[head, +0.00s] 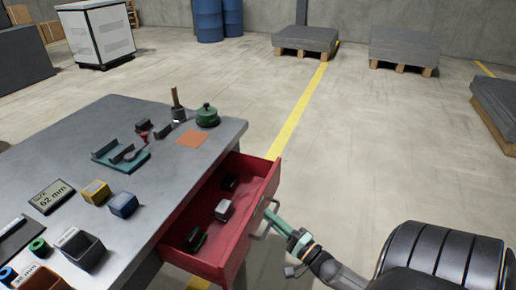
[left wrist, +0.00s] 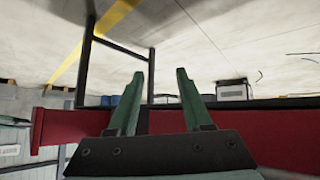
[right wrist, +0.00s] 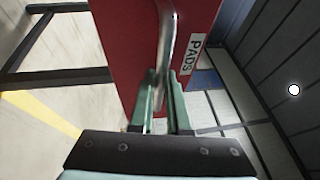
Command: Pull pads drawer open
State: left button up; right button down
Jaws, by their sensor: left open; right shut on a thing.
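The red pads drawer (head: 233,226) stands pulled out from the grey table, with several small blocks inside. In the right wrist view its red front (right wrist: 140,60) bears a white label reading PADS (right wrist: 191,57). My right gripper (head: 269,212) is shut on the drawer's metal handle (right wrist: 169,35), one finger on each side of the bar. My left gripper (left wrist: 160,75) is open with nothing between its fingers. It shows only in the left wrist view, where a red surface lies behind its fingers.
Open floor lies right of the drawer; pallets (head: 305,40) stand far back.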

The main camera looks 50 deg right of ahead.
pick_arm(q)
jog(key=shift+w+d+r, duration=0.1)
jog(key=shift+w+r, duration=0.2)
pick_arm(e)
jog(key=shift+s+d, duration=0.2)
jog(key=shift+s, duration=0.25)
jog(key=c, duration=0.9)
grip_release()
pick_arm(q)
jog(key=shift+s, duration=0.1)
pick_arm(e)
jog(key=s, duration=0.4)
jog(key=s+f, duration=0.1)
jog(key=s, duration=0.3)
jog(key=s+f, duration=0.1)
jog(key=s, duration=0.3)
jog(key=shift+s, duration=0.2)
